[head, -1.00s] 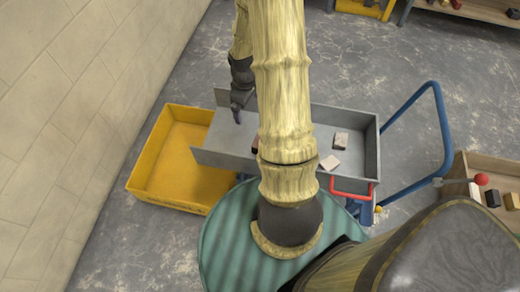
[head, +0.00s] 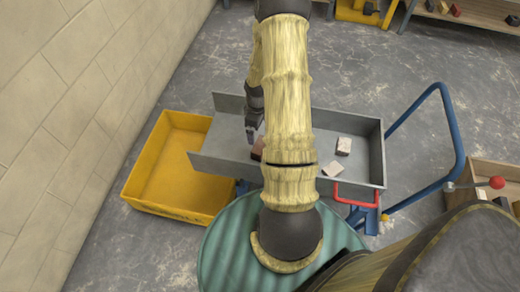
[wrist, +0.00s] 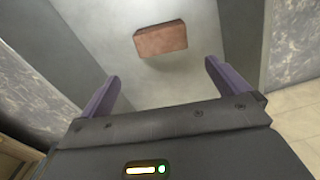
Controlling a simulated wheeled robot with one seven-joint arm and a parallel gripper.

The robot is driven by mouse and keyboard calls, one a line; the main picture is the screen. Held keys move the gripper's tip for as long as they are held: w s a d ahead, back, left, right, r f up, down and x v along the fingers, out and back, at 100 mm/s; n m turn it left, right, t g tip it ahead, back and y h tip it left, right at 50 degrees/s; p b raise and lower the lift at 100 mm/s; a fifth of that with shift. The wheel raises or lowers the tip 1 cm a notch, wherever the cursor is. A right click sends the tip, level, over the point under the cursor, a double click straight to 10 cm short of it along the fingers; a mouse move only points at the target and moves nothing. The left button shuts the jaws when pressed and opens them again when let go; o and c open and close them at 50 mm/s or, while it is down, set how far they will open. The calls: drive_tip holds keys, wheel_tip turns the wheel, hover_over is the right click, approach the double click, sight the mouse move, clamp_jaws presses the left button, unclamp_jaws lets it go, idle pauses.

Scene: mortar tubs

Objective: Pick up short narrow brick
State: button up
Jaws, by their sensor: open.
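A reddish-brown brick (wrist: 161,40) lies on the floor of the grey metal tray (wrist: 195,85) in the wrist view. In the head view this brick (head: 258,148) shows just left of my arm, partly hidden by it. My gripper (wrist: 158,75) is open and empty, with its two purple fingers apart; the brick sits beyond the fingertips, between their lines and not touched. In the head view my gripper (head: 250,138) hangs over the left part of the tray, close beside the brick.
Two pale bricks, one upper (head: 343,146) and one lower (head: 333,172), lie in the tray's right part. A yellow tub (head: 150,205) stands at the left. A blue handle (head: 455,130) and a red handle (head: 356,195) edge the right and near sides.

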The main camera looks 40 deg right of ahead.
sight(260, 145)
wheel_tip(260, 145, down, 8)
drive_tip(key=shift+r+b, duration=0.1)
drive_tip(key=shift+b, duration=0.55)
drive_tip(key=shift+s, duration=0.1)
drive_tip(key=f, duration=0.2)
drive_tip(key=s+f+b, duration=0.1)
drive_tip(key=f, duration=0.2)
drive_tip(key=shift+d+f, duration=0.15)
drive_tip(key=c, duration=1.1)
drive_tip(key=shift+c, duration=0.2)
